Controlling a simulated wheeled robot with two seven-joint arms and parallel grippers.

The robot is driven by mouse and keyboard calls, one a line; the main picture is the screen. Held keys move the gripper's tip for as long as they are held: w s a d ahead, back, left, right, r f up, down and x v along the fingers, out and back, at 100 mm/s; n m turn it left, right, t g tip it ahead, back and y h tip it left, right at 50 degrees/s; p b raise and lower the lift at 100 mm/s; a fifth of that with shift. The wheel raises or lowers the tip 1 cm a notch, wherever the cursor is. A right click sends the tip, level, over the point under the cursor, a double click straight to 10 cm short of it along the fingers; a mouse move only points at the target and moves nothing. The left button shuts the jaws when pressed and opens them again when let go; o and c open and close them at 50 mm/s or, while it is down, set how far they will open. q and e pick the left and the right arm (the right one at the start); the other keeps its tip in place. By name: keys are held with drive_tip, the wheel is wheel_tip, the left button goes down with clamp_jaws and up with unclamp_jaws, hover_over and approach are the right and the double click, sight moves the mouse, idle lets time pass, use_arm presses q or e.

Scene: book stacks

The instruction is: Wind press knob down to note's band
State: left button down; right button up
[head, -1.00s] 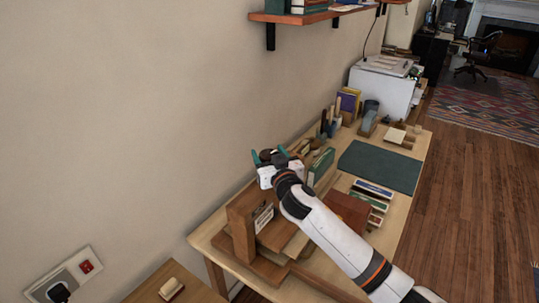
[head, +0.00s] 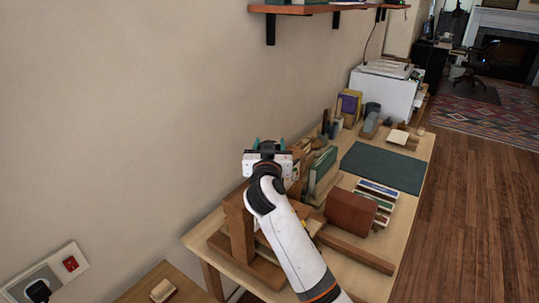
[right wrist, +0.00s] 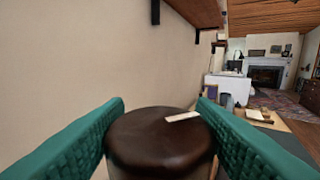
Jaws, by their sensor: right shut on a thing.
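The press knob (right wrist: 158,142) is a dark brown, round-topped knob with a pale mark on top, seen close in the right wrist view. My right gripper (right wrist: 160,128) has its teal fingers on either side of the knob and is shut on it. In the head view my right gripper (head: 268,147) is above the wooden press (head: 238,222), which stands at the near end of the table. My forearm covers much of the press front, and I cannot make out the note or its band. My left gripper is not in view.
A brown block (head: 352,212) and a green book (head: 322,172) are right of the press. A green mat (head: 382,167) lies farther back. The wall (head: 120,120) is close on the left, and a shelf (head: 310,8) hangs above.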

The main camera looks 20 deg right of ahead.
drive_tip(key=shift+r, duration=0.2)
drive_tip(key=o, duration=1)
drive_tip(key=shift+c, duration=0.2)
drive_tip(key=shift+f, duration=0.1)
drive_tip(key=shift+s+a, duration=0.15)
drive_tip(key=shift+s, duration=0.1)
drive_tip(key=b+v, duration=0.2)
drive_tip(key=v, duration=0.9)
drive_tip(key=shift+s, duration=0.25)
